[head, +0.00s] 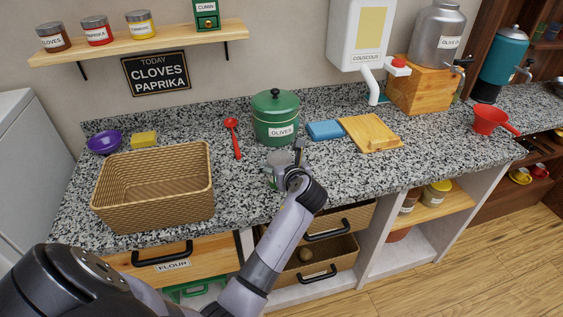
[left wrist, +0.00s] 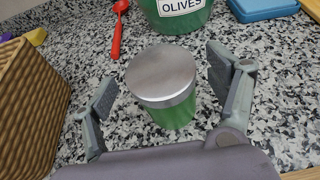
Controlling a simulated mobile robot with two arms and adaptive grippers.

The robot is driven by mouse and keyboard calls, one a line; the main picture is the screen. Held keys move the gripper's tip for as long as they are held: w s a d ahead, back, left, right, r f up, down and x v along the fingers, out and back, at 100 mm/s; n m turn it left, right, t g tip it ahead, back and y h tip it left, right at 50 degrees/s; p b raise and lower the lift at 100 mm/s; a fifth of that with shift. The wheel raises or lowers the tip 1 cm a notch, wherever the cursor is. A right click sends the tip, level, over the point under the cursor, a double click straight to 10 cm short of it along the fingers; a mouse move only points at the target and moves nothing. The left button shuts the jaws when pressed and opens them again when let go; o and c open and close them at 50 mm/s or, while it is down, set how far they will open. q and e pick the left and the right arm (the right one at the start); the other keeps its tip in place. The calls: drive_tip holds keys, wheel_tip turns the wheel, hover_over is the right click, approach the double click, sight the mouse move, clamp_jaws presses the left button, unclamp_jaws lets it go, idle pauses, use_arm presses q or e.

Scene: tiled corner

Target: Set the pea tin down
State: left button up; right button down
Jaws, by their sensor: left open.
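The pea tin (left wrist: 163,80) is a green tin with a grey metal lid. In the left wrist view it stands upright on the speckled granite counter (head: 340,175), between the two spread fingers of my left gripper (left wrist: 160,88). There is a gap on both sides of it, so the fingers are open and do not hold it. In the head view the gripper (head: 285,163) is over the counter's front part, and the tin's lid (head: 279,158) shows while the arm hides most of its body. Its label is not visible. My right gripper is not in view.
A wicker basket (head: 155,215) stands left of the tin. The counter between the board and the red funnel (head: 490,121) is clear.

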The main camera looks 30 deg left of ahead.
use_arm(q)
drive_tip(key=shift+r, duration=0.1)
drive_tip(key=v, duration=1.2)
drive_tip(key=w+d+f+n+h+b, duration=0.1)
drive_tip(key=d+f+h, duration=0.1)
drive_tip(key=f, duration=0.7)
drive_tip(key=w+d+f+n+h, duration=0.1)
drive_tip(key=d+f+h, duration=0.15)
drive_tip(key=f, duration=0.65)
drive_tip(key=s+d+f+n+g+h, duration=0.1)
drive_tip(key=s+d+f+n+g, duration=0.3)
drive_tip(key=f, duration=0.7)
drive_tip(key=s+f+n+t+h, duration=0.1)
drive_tip(key=s+f+h, duration=0.1)
drive_tip(key=s+f, duration=0.7)
drive_tip(key=s+a+f+n+g+h, duration=0.1)
drive_tip(key=s+f+n, duration=0.4)
drive_tip(key=s, duration=0.6)
drive_tip(key=s+a+f+n+g, duration=0.1)
drive_tip(key=s+f+n+g, duration=0.1)
drive_tip(key=s+f+n, duration=0.4)
drive_tip(key=s+a+f+n+g+h, duration=0.1)
drive_tip(key=s+f+n, duration=0.4)
drive_tip(key=s+f, duration=0.5)
drive_tip(key=s, duration=0.6)
drive_tip(key=shift+s+f+n+g+h, duration=0.25)
drive_tip(key=shift+f+n+g+h, duration=0.1)
drive_tip(key=shift+n+g, duration=0.05)
drive_tip(key=shift+c, duration=0.6)
